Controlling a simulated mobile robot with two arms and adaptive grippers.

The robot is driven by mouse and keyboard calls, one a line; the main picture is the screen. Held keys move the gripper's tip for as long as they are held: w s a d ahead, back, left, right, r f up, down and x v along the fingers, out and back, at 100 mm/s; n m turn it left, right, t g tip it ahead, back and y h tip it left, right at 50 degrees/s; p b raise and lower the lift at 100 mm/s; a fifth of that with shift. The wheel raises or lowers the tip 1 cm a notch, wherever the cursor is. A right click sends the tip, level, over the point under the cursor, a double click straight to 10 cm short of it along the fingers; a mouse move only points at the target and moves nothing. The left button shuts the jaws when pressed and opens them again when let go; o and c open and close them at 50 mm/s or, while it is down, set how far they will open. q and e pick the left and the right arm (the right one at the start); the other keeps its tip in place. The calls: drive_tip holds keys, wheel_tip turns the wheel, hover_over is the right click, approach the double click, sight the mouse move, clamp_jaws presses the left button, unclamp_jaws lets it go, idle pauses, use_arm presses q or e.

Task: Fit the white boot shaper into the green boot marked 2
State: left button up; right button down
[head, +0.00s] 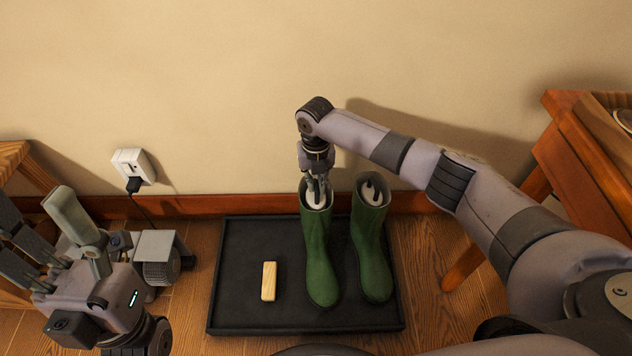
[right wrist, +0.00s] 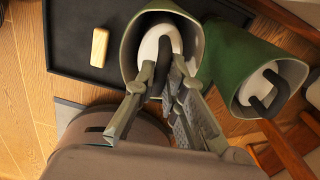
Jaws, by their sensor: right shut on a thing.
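Two green boots stand upright side by side on a black tray (head: 235,300): a left boot (head: 320,262) and a right boot (head: 371,255). No number is readable on either. My right gripper (head: 317,190) is over the left boot's opening, shut on the dark handle of a white boot shaper (right wrist: 158,42). The shaper's white body sits inside the boot's mouth; its lower part is hidden. Another white shaper (right wrist: 262,82) with a dark handle sits in the right boot's mouth. My left gripper (head: 40,215) is open and empty at the left, away from the boots.
A light wooden block (head: 268,281) lies on the tray left of the boots. A wall outlet (head: 133,168) with a plugged-in cord is at the left. Wooden furniture (head: 580,150) stands at the right. The wall is close behind the tray. The tray's left part is mostly bare.

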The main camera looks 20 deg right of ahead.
drive_tip(key=c, duration=1.6)
unclamp_jaws()
drive_tip(key=shift+o, duration=0.4)
drive_tip(key=o, duration=0.5)
